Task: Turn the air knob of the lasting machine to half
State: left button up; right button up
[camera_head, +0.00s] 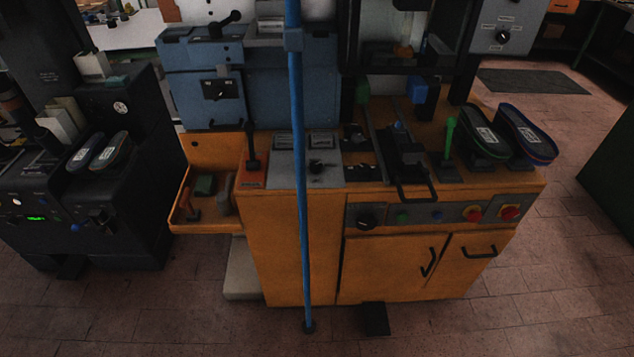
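The orange machine (270,220) stands in the middle of the view. A black round knob (366,218) sits at the left end of its grey front panel. Another black knob (317,167) is on the grey plate on its top. A grey box (510,22) at the upper right carries a dark knob (503,36) with small labels around it. A blue unit (205,75) at the back left has a small black switch (215,90). The labels are too small to read, so I cannot tell which knob is the air knob or its setting. Neither gripper is in view.
A blue upright pole (300,180) stands before the orange machine. Red buttons (473,213) are on the front panel. Shoe-shaped pieces (525,135) rest at the top right. An orange tray (205,226) juts out left. A black machine (125,180) stands left. Tiled floor in front is mostly clear.

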aim_at(316, 166)
jog(key=k, duration=0.75)
jog(key=u, duration=1.1)
jog(key=i, duration=1.8)
jog(key=z, duration=0.6)
